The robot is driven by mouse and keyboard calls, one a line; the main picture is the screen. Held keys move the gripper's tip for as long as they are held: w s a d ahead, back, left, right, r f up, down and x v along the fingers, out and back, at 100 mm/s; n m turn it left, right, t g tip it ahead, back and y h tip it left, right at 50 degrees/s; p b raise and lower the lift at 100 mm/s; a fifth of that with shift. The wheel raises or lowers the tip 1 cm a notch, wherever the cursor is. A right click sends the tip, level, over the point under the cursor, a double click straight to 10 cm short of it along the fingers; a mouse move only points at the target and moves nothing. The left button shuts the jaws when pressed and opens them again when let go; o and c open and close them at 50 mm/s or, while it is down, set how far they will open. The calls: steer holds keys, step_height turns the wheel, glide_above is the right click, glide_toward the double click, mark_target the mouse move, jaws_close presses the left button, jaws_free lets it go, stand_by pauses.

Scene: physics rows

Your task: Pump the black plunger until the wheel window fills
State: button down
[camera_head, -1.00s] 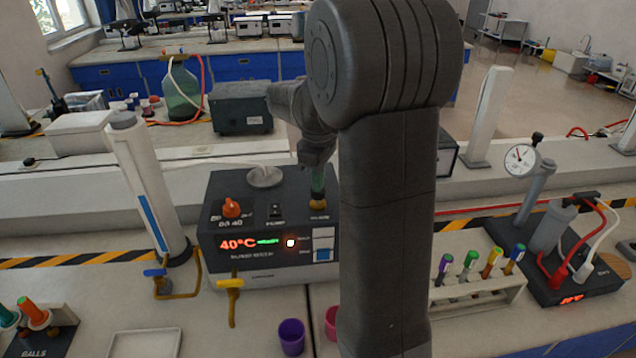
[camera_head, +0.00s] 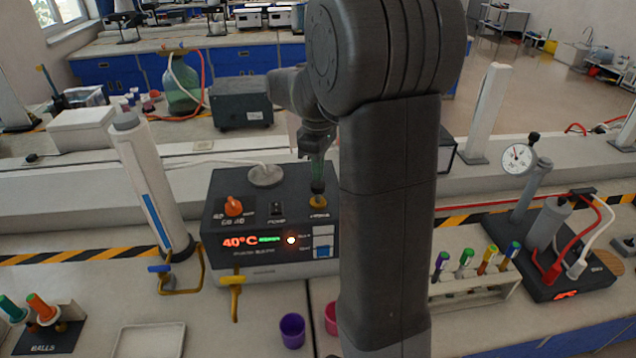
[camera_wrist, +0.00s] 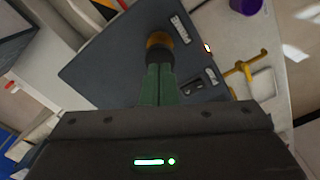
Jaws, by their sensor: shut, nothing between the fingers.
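The black plunger (camera_wrist: 159,57) shows in the wrist view as a dark cap beside a yellow-orange collar on the dark box's top. The dark control box (camera_head: 225,262) shows 40°C and a green readout. A round lit spot (camera_head: 291,240) glows on its front. I cannot make out which part is the wheel window.
An orange knob (camera_head: 234,207) and a grey round cap (camera_head: 265,175) stand on the box. Yellow taps (camera_head: 235,281), a purple cup (camera_head: 292,331) and a white tray (camera_head: 148,342) are nearby. A tube rack (camera_head: 478,298) stands right of my arm.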

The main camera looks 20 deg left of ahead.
mark_target(318, 184)
steer(key=shift+f, duration=0.2)
steer(key=shift+f+b, duration=1.15)
steer(key=shift+f, duration=0.55)
steer(key=shift+r, duration=0.15)
steer(key=shift+r+p, duration=1.7)
steer(key=shift+r, duration=0.1)
steer(key=shift+r+p, duration=0.3)
steer(key=shift+r, duration=2.15)
